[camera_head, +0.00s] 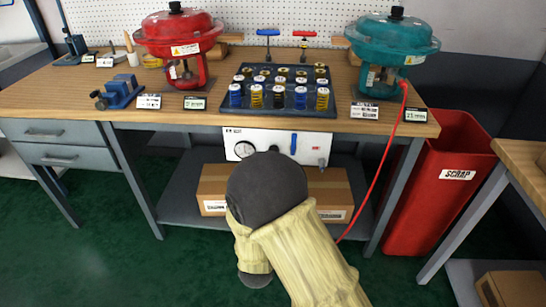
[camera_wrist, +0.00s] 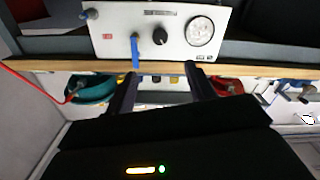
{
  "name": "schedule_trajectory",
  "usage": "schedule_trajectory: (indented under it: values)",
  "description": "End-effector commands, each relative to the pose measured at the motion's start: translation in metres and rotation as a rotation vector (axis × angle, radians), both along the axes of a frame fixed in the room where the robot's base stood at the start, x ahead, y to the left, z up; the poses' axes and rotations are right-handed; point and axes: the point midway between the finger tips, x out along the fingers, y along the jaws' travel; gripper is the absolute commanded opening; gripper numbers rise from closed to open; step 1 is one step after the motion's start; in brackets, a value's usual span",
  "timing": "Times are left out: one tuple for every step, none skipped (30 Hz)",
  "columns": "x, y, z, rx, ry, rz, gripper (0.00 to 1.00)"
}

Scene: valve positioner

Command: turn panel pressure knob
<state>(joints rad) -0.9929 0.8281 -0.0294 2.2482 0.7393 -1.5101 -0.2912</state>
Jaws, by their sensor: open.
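The white control panel (camera_head: 312,143) hangs under the front edge of the workbench. In the wrist view the panel (camera_wrist: 180,54) appears upside down. Its black round pressure knob (camera_wrist: 159,36) sits between the blue lever (camera_wrist: 134,50) and the gauge (camera_wrist: 200,27). My gripper (camera_wrist: 160,70) is open and empty. Its two fingertips point at the panel, one on each side of the knob in the picture, but do not appear to be around it. In the head view my dark wrist hides the gripper; the gauge (camera_head: 243,149) and blue lever (camera_head: 293,143) show.
The workbench (camera_head: 140,100) overhangs the panel and holds red (camera_head: 180,35) and teal (camera_head: 393,45) valve actuators. A red hose (camera_head: 381,165) hangs right of the panel. A cardboard box (camera_head: 214,182) sits on the shelf below. A red scrap bin (camera_head: 425,200) stands at right.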

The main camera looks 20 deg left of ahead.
Motion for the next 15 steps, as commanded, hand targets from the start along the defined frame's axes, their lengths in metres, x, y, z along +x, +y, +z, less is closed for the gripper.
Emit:
schedule_trajectory:
  values:
    - [0.000, 0.000, 0.000, 0.000, 0.001, 0.000, 0.54]
    - [0.000, 0.000, 0.000, 0.001, 0.001, 0.000, 0.54]
    - [0.001, 0.000, 0.000, 0.001, 0.001, 0.000, 0.54]
    - [0.002, 0.000, 0.000, 0.001, 0.001, 0.000, 0.54]
    - [0.003, 0.001, 0.000, 0.002, 0.001, 0.000, 0.54]
    - [0.006, 0.001, 0.000, 0.002, 0.001, 0.000, 0.54]
    - [0.008, 0.002, -0.001, 0.003, 0.002, 0.000, 0.54]
    - [0.011, 0.002, -0.001, 0.003, 0.002, 0.000, 0.54]
    - [0.016, 0.003, -0.001, 0.003, 0.000, -0.001, 0.54]
    - [0.020, 0.004, -0.001, 0.004, 0.001, -0.002, 0.54]
    - [0.024, 0.005, -0.001, 0.004, 0.001, -0.003, 0.54]
    - [0.031, 0.006, 0.000, 0.003, -0.001, -0.003, 0.54]
    - [0.036, 0.008, -0.001, 0.003, 0.000, -0.002, 0.54]
    - [0.041, 0.009, -0.001, 0.003, 0.000, -0.002, 0.54]
    - [0.048, 0.010, -0.001, 0.004, 0.000, -0.003, 0.54]
